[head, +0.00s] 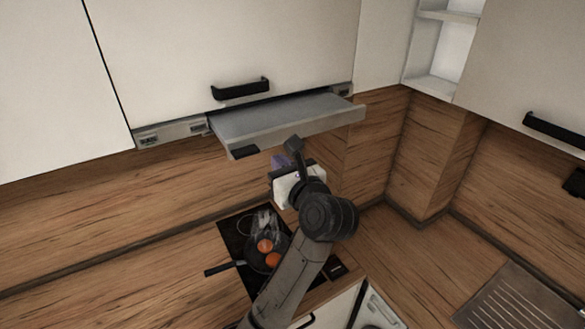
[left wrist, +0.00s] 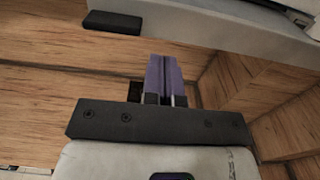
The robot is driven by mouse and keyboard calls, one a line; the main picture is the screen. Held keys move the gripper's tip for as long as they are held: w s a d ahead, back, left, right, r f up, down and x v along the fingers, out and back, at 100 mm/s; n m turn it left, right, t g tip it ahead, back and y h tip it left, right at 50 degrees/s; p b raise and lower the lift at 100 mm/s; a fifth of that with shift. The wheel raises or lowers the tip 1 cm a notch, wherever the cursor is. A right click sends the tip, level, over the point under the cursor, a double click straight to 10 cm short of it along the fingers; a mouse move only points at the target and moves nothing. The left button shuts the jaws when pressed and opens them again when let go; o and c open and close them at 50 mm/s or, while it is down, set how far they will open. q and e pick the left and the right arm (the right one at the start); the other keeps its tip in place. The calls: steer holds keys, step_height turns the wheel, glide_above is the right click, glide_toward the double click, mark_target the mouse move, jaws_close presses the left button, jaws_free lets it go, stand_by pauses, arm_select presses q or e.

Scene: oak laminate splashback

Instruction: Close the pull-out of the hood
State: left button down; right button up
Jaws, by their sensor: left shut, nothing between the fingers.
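The hood's grey pull-out (head: 285,118) sticks out from under the white upper cabinet in the head view. In the left wrist view its front edge (left wrist: 220,32) runs across the top, with a dark patch at its left. My left gripper (head: 279,160) is below the pull-out's front edge, partly hidden behind my own wrist in the head view. In the left wrist view its purple fingers (left wrist: 165,78) are together with nothing between them. They point toward the wooden splashback and appear apart from the pull-out. My right gripper is not in view.
A black cooktop (head: 238,238) with a pan (head: 262,255) holding orange items lies below. The cabinet above has a black handle (head: 240,89). Wooden walls form a corner at right, with an open white shelf (head: 432,84) and a sink drainer (head: 518,300).

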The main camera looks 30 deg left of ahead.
mark_target(265, 148)
arm_select(q)
steer(key=p+x, duration=0.1)
steer(key=x, duration=0.2)
steer(key=shift+w+a+r+p, duration=0.15)
steer(key=shift+a+p, duration=0.1)
steer(key=shift+p, duration=0.05)
steer(key=shift+w+a, duration=0.4)
steer(key=shift+a, duration=0.1)
steer(key=b+x, duration=0.4)
steer(key=x, duration=1)
steer(key=shift+w+a, duration=0.2)
steer(key=shift+a, duration=0.15)
steer(key=shift+a+f, duration=0.25)
steer(key=shift+f, duration=0.1)
